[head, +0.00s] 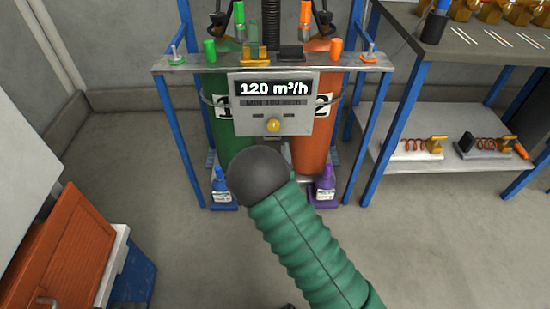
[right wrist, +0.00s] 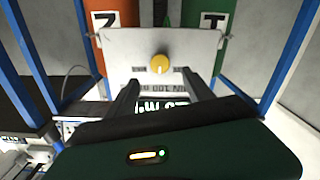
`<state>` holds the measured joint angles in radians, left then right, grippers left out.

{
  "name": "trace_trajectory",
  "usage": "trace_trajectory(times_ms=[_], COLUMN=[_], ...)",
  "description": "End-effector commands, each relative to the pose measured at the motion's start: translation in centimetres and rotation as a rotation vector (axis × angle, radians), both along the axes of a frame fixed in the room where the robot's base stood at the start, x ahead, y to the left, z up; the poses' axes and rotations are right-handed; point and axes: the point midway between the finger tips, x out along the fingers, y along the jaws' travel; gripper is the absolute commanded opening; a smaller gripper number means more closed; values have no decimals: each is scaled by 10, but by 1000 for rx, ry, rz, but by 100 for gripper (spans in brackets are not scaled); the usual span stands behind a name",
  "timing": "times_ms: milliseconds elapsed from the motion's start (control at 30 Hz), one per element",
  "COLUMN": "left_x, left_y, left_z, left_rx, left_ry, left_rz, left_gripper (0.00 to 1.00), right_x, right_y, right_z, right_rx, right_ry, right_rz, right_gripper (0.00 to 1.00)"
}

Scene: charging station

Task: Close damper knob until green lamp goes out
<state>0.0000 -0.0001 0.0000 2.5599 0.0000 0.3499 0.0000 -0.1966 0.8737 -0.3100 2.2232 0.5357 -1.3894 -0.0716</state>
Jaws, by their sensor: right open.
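The yellow damper knob (head: 273,125) sits on the lower part of a grey panel (head: 250,117) whose display reads 120 m³/h. In the right wrist view the panel is upside down, with the knob (right wrist: 160,63) near the middle. My right gripper (right wrist: 163,86) is open and empty. Its two dark fingers point toward the panel, with the knob seen between and beyond their tips, apparently apart from it. In the head view my green-sleeved right arm and its dark round end hide the gripper. A green upright piece (head: 210,50) stands on the shelf; I cannot tell whether it is the green lamp or lit.
A green cylinder (head: 218,135) and an orange cylinder (head: 318,140) stand behind the panel in a blue-legged frame. Floor between is clear.

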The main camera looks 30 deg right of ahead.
Motion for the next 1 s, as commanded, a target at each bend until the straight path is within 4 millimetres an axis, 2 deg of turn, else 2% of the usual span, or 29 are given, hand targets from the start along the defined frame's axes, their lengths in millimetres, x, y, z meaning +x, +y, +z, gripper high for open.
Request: trace_trajectory(times_ms=[33, 100, 300, 800, 900, 1000], left_x=[0, 0, 0, 0, 0, 0], left_y=[0, 0, 0, 0, 0, 0], left_z=[10, 14, 19, 18, 19, 19], left_rx=[0, 0, 0, 0, 0, 0], left_ry=[0, 0, 0, 0, 0, 0], left_rz=[0, 0, 0, 0, 0, 0], left_gripper=[36, 36, 36, 36, 36, 36], right_x=[-12, -26, -49, -50, -47, -44], right_y=[8, 16, 30, 31, 34, 51], right_z=[3, 3, 0, -1, -9, -25], right_rx=[0, 0, -1, 7, 87, 259], right_ry=[5, 5, 1, 4, 59, 199], right_rz=[2, 1, 1, -1, 3, 35], right_gripper=[60, 60, 60, 60, 60, 60])
